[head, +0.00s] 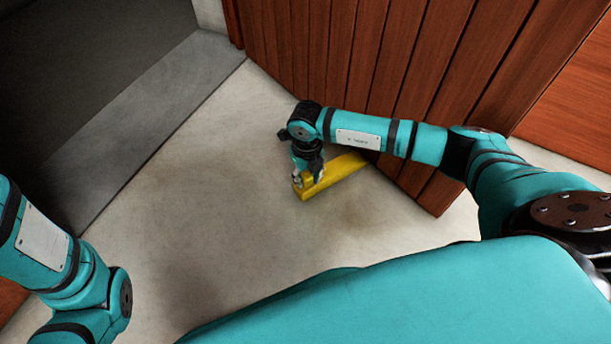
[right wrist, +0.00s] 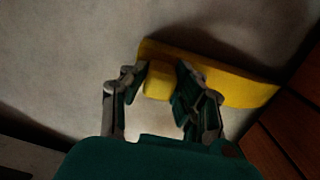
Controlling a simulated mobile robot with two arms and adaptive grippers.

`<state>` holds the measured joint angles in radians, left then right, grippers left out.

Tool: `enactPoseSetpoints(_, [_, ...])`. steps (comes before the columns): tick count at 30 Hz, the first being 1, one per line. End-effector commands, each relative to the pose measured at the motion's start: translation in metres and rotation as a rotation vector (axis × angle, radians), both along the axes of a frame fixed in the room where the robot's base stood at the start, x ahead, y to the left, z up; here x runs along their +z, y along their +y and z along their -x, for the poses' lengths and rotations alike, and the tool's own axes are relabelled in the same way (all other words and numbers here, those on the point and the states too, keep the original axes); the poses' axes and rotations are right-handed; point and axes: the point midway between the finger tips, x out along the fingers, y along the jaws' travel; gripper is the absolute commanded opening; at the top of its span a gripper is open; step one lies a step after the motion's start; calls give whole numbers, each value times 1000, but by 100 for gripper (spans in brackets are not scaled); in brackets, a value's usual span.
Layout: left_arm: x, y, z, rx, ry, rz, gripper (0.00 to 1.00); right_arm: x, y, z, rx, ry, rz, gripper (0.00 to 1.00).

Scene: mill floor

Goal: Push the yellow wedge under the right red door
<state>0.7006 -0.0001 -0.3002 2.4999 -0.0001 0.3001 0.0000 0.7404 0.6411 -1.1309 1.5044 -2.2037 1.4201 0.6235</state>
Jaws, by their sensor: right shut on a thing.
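The yellow wedge (head: 335,177) lies on the floor at the bottom edge of the right red door (head: 365,65). Its far end reaches the door's lower edge in the head view; I cannot tell whether it is under it. My right gripper (head: 308,182) is shut on the near end of the wedge. In the right wrist view the fingers (right wrist: 160,80) straddle a raised yellow block on the wedge (right wrist: 235,88), and the door (right wrist: 285,140) is at the lower right. My left arm shows at the left edge, but its gripper is out of view.
A grey threshold strip (head: 150,120) runs diagonally along a dark opening at the upper left. The pale concrete floor (head: 200,200) left of the wedge is clear. Another red panel (head: 575,100) stands at the far right behind my right arm.

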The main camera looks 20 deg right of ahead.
Motion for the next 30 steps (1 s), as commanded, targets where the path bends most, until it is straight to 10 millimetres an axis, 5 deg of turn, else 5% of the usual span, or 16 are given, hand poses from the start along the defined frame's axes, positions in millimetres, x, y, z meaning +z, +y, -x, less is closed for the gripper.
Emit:
enactPoseSetpoints(24, [1, 0, 0, 0, 0, 0, 0, 0, -10, -3, -2, -1, 2, 0])
enactPoseSetpoints(25, [1, 0, 0, 0, 0, 0, 0, 0, -10, -3, -2, -1, 2, 31])
enactPoseSetpoints(30, [1, 0, 0, 0, 0, 1, 0, 0, -9, -3, -2, 0, 2, 54])
